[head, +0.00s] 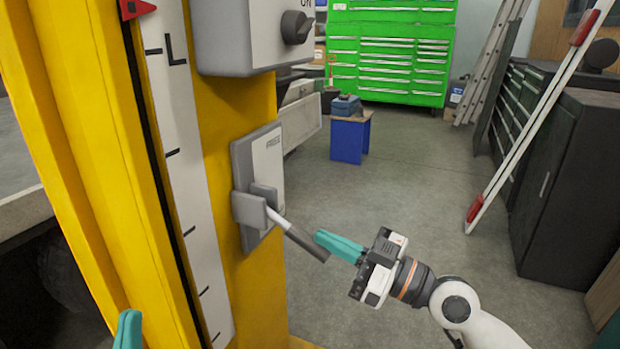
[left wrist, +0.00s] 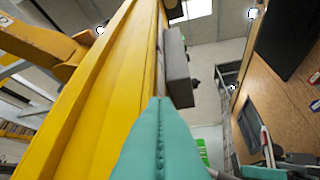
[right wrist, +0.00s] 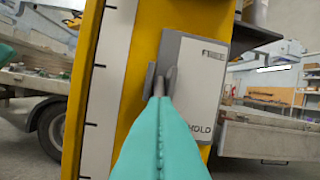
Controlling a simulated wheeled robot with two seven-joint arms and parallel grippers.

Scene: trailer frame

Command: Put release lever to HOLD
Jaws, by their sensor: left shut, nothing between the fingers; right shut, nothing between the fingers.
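The release lever (head: 297,236) has a pale shaft and a dark grip. It sticks out toward the lower right from a grey hub on the lever plate (head: 267,165), on the yellow post. In the right wrist view the plate (right wrist: 203,97) reads FREE at the top and HOLD near the bottom. There the lever is mostly hidden behind my fingers. My right gripper (head: 318,237) is shut and empty, its teal tips right beside the grip's end; contact cannot be told. My left gripper (head: 130,316) is shut and empty at the lower left, by the post.
The yellow post (head: 245,110) carries a white scale with a red pointer (head: 137,9). A grey switch box (head: 245,35) with a dark knob, marked ON, sits above the plate. A blue stool (head: 348,140) and green cabinet (head: 390,60) stand behind.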

